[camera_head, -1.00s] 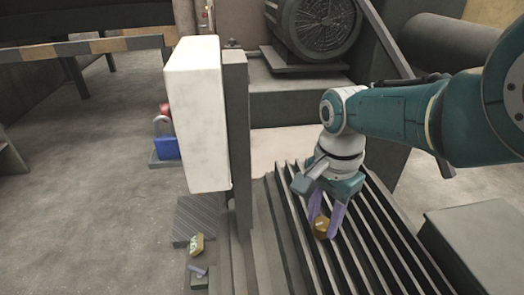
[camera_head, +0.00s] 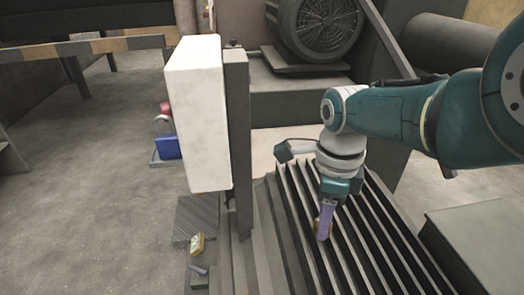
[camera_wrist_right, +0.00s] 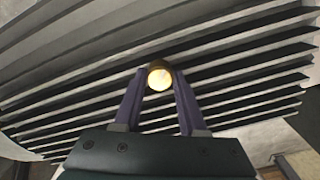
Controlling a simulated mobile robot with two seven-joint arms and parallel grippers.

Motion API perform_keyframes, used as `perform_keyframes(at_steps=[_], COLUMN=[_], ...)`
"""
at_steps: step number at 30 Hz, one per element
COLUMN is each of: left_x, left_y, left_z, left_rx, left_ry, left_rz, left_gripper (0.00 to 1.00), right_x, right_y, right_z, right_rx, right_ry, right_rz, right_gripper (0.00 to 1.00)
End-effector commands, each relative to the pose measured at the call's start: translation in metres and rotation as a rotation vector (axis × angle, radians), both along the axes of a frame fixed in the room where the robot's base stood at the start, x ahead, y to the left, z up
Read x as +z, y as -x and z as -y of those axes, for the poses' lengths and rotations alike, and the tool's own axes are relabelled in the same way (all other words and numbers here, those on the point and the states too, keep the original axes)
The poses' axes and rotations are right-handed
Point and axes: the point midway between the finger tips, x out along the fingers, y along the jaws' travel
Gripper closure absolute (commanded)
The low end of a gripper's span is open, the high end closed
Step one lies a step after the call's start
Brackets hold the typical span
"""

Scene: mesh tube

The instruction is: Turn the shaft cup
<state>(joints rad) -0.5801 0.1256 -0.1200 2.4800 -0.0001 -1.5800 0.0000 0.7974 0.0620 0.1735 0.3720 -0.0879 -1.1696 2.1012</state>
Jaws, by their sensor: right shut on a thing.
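The shaft cup (camera_wrist_right: 160,77) is a small brass-coloured round piece on the dark ribbed surface. In the right wrist view it sits between the two purple fingertips of my right gripper (camera_wrist_right: 158,82), which is shut on it. In the head view my right gripper (camera_head: 324,222) points down at the ribs, and the cup is mostly hidden behind its fingers. My left gripper is not in view.
A white box (camera_head: 196,115) on a dark post (camera_head: 237,140) stands left of the ribs (camera_head: 290,225). A large motor (camera_head: 318,25) is at the back. A grey block (camera_head: 480,245) is at the right.

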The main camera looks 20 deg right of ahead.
Motion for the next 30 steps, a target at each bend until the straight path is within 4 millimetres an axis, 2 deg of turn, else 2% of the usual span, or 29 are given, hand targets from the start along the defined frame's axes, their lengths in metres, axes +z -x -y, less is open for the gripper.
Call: perform_keyframes(at_steps=[18,30], left_x=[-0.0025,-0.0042], left_y=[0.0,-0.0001], left_z=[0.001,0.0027], left_rx=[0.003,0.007], left_ry=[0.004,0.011], left_rz=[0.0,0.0], left_gripper=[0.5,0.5], right_x=[0.0003,0.0002], right_y=[-0.0004,-0.0004], right_z=[-0.0007,-0.0006], right_rx=[-0.579,-0.845], right_ry=[-0.003,-0.002], right_rz=[0.0,-0.001], right_gripper=[1.0,1.0])
